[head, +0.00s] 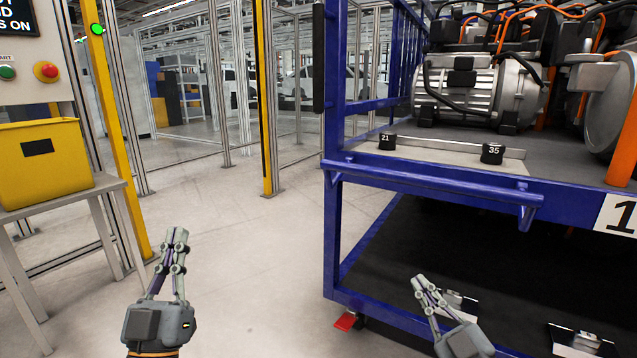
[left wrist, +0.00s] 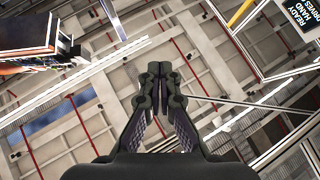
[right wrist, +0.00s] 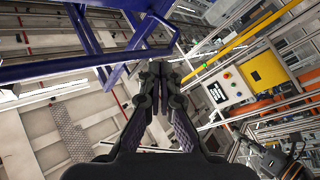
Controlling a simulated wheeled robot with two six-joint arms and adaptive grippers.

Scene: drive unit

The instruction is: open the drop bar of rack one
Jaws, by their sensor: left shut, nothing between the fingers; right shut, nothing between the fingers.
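Rack one is a blue metal rack (head: 333,240) at the right of the head view, with a white plate marked 1 at its right edge. A blue horizontal bar (head: 430,184) on brackets runs along the front of its upper shelf; I take it for the drop bar. My left gripper (head: 176,235) is shut and empty, pointing up over the floor left of the rack. My right gripper (head: 420,283) is shut and empty, below the bar and in front of the lower shelf, apart from the bar. Blue rack members (right wrist: 80,65) show in the right wrist view.
The upper shelf holds a silver drive unit (head: 480,95) and black blocks marked 21 (head: 387,141) and 35 (head: 492,153). The lower shelf is dark with metal brackets. A yellow bin (head: 45,185) stands on a table at the left. Floor between table and rack is clear.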

